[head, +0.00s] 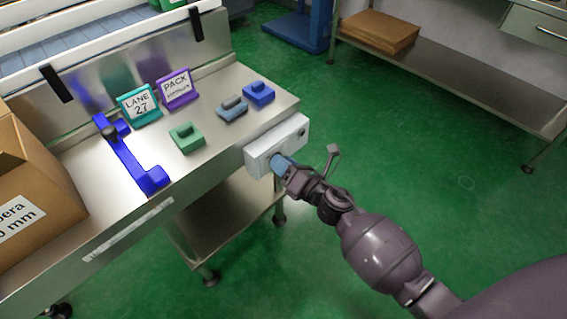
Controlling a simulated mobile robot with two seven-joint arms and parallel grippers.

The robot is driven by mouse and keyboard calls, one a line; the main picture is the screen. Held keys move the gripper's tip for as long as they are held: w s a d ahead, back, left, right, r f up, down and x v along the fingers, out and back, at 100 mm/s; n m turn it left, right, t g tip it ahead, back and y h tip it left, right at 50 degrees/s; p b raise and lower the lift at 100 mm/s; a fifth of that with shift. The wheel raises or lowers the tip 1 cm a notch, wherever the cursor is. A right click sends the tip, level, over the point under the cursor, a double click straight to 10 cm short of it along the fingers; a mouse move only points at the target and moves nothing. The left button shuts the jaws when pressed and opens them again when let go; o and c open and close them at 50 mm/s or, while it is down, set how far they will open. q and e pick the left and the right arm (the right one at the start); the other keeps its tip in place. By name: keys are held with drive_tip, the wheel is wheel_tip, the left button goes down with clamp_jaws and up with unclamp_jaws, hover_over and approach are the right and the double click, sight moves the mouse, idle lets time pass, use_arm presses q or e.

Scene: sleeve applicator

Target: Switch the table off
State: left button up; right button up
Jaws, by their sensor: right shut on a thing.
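The steel table (222,81) stands at the left of the head view. A white control box (261,150) is fixed to its right end, with a small dark spot near its far end. My right gripper (284,168) is at the near part of the box's face. It is shut on a light blue knob (279,163), which sits against the box. The gripper hides part of the knob, and I cannot tell which way the knob is turned. My left gripper is not in view.
On the table are a green block (186,137), a grey block (232,108), a blue block (259,93), two signs (139,104) and a blue bracket (126,158). A cardboard box (35,190) stands at left. Green floor is clear at right, before a steel shelf (465,85).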

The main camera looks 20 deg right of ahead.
drive_tip(key=o, duration=0.9)
drive_tip(key=shift+o, duration=0.2)
drive_tip(key=v, duration=1.1)
drive_tip(key=shift+b, duration=0.35)
